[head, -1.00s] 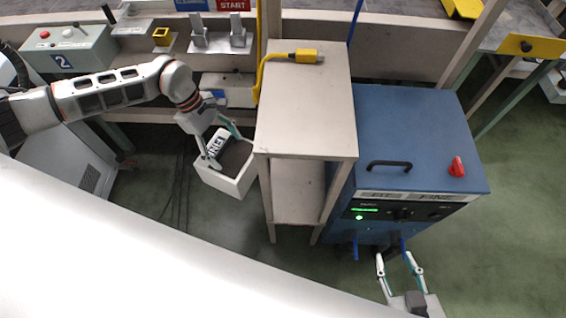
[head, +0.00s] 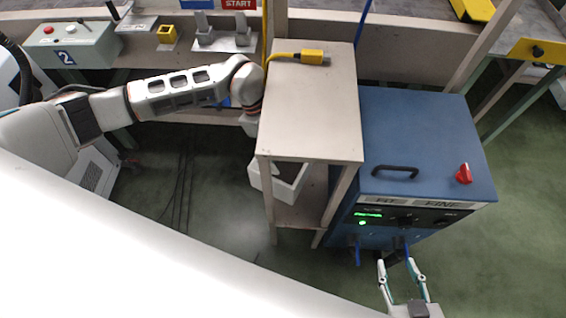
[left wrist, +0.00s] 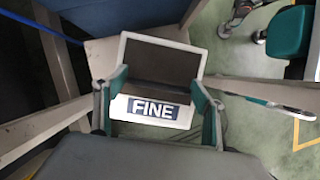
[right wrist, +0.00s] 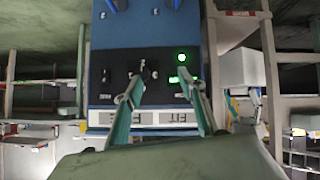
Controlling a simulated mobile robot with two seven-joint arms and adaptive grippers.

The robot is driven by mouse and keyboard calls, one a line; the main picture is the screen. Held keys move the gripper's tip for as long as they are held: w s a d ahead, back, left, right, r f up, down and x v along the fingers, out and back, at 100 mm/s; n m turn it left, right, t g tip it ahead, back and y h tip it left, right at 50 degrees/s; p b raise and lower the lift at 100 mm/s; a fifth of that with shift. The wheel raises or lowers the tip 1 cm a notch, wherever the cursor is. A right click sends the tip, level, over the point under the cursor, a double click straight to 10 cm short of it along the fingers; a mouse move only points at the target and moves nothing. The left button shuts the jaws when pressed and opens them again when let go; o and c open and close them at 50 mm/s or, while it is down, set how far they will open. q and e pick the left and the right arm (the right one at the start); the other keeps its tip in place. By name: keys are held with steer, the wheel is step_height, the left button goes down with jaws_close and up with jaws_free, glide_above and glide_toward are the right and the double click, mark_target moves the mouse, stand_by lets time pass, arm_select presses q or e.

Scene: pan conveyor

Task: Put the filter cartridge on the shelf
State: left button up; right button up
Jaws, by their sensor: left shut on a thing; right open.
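The filter cartridge (head: 290,188) is a white open-topped box with a dark filter face. In the left wrist view, the cartridge (left wrist: 188,118) shows a FINE label. My left gripper (left wrist: 158,86) is shut on its labelled side, one finger at each end of the label; in the head view the stand's top hides this gripper. The cartridge is at the left opening of the beige stand, partly under its top and over the lower shelf (head: 300,216). I cannot tell whether it touches the shelf. My right gripper (head: 397,265) is open and empty before the blue machine.
The stand's top (head: 310,115) carries a yellow-ended cable (head: 312,57). The stand's legs frame the shelf opening. The blue machine (head: 425,140), with a black handle and red knob, stands close on the right. A workbench runs along the back. The floor left of the stand is mostly clear.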

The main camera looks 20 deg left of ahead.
mark_target(283, 165)
arm_select(q)
steer(key=shift+f, duration=1.05)
arm_select(e)
steer(key=shift+s+f, duration=0.1)
steer(key=shift+f, duration=0.05)
arm_select(q)
step_height(283, 165, down, 5)
steer(key=shift+s+r+b, duration=0.1)
steer(key=shift+s+b, duration=0.05)
steer(key=shift+b, duration=0.8)
steer(key=shift+d, duration=0.15)
steer(key=shift+w, duration=0.25)
arm_select(e)
steer(key=shift+w+a+r+y, duration=0.2)
steer(key=shift+w+a+y, duration=0.1)
steer(key=shift+w+a, duration=0.1)
arm_select(q)
steer(key=o, duration=2.1)
steer(key=shift+s, duration=0.1)
arm_select(e)
steer(key=shift+s+f, duration=0.1)
steer(key=shift+s, duration=0.15)
